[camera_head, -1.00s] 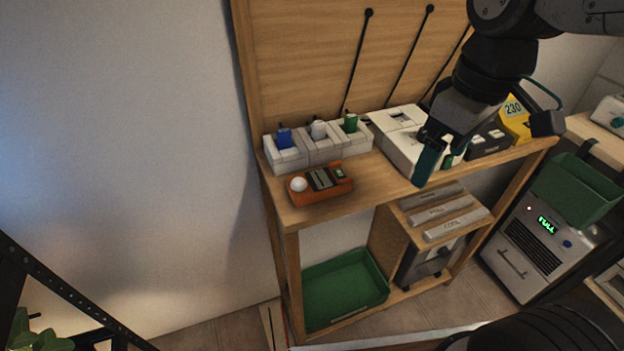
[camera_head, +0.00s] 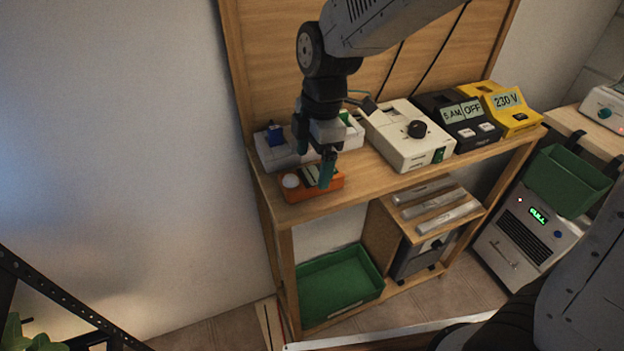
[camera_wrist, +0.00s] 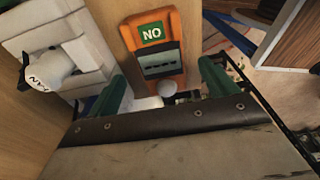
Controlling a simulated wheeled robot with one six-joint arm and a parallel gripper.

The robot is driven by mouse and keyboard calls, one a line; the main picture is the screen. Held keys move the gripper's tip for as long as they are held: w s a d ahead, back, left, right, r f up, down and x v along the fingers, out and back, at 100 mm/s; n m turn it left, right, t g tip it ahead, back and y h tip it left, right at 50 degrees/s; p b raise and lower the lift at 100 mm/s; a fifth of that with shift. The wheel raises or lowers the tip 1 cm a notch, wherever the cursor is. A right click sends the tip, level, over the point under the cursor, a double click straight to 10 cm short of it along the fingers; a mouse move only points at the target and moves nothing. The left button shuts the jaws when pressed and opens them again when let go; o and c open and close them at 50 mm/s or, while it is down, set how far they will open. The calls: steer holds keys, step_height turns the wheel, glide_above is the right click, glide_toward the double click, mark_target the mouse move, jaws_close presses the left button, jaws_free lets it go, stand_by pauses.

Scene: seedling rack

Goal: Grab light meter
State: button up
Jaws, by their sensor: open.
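The light meter is an orange box (camera_head: 296,194) with a white dome and a small display, lying on the wooden shelf top near its front left corner. In the wrist view the light meter (camera_wrist: 176,75) shows a green "NO" label, a grey display and the white dome, between and beyond the finger tips. My gripper (camera_head: 325,172) is over the right part of the meter in the head view and hides some of it. I cannot tell whether a finger touches the meter.
A pale switch block (camera_head: 270,153) stands just behind the meter, close to the gripper. A white box with a black knob (camera_head: 408,142), a black timer (camera_head: 462,122) and a yellow 230 V box (camera_head: 503,108) stand to the right. A green tray (camera_head: 338,287) sits below.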

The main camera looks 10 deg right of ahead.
mark_target(311, 176)
steer(key=shift+s+a+f, duration=0.1)
steer(key=shift+a+f, duration=0.05)
steer(key=shift+f, duration=1.35)
steer(key=c, duration=1.2)
steer(key=shift+r, duration=0.15)
